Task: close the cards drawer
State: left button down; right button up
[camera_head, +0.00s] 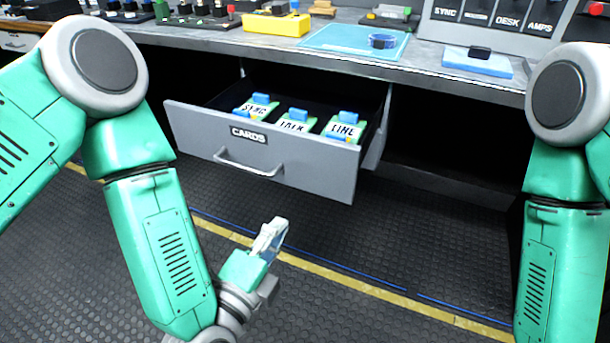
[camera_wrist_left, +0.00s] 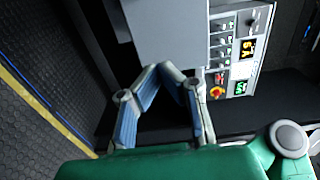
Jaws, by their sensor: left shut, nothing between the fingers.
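The cards drawer (camera_head: 310,169) is grey, has a CARDS label and a bar handle (camera_head: 248,166), and is pulled out from under the bench. Three green cards with blue tops lie in it, marked SYNC (camera_head: 257,107), TALK (camera_head: 294,122) and what looks like LINE (camera_head: 343,127). My left gripper (camera_head: 274,228) is shut and empty, in front of and below the drawer front, apart from the handle. In the left wrist view its fingers (camera_wrist_left: 160,72) meet at the tips. My right arm comes in at the right edge, and its gripper is out of view.
The grey bench top (camera_head: 300,53) above carries a yellow block (camera_head: 276,24), a light-blue mat (camera_head: 355,41) and a blue-based block (camera_head: 477,62). An open dark bay lies right of the drawer. A grey control panel (camera_wrist_left: 233,50) shows in the left wrist view.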

aim_at(312, 173)
pick_arm(q)
jog(key=b+x, duration=0.1)
jog(key=x, duration=1)
jog(key=shift+w, duration=0.3)
jog(key=shift+w+d+r+b, duration=0.1)
jog(key=shift+w+d+b, duration=0.25)
jog(key=shift+w, duration=0.25)
jog(key=shift+a, duration=0.1)
